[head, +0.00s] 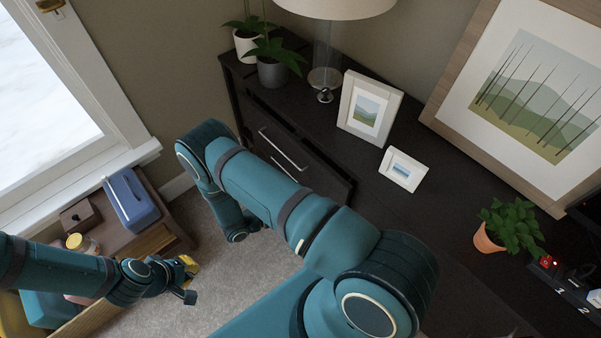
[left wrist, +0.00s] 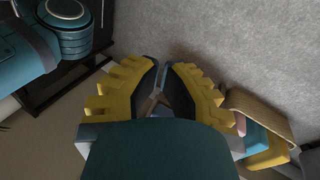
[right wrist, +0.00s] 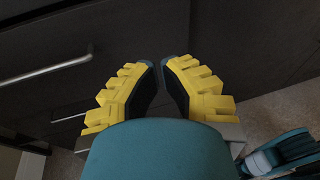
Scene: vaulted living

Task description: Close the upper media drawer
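The dark media cabinet (head: 440,220) runs along the wall in the head view. Its upper drawer (head: 268,135), with a long metal bar handle (head: 284,149), stands out a little, with a dark gap behind its front. My right arm covers part of the front, and its gripper is hidden in the head view. In the right wrist view my right gripper (right wrist: 168,65) is shut and empty before a dark drawer front with a bar handle (right wrist: 45,68); contact cannot be told. My left gripper (head: 189,281) is shut and empty, away from the cabinet; it also shows in the left wrist view (left wrist: 162,66).
Potted plants (head: 272,68), a lamp (head: 325,60), two small frames (head: 370,108), a large picture (head: 535,90) and another plant (head: 510,225) stand on the cabinet. A wooden unit with a blue box (head: 132,200) stands at left. Carpet (head: 215,285) lies between.

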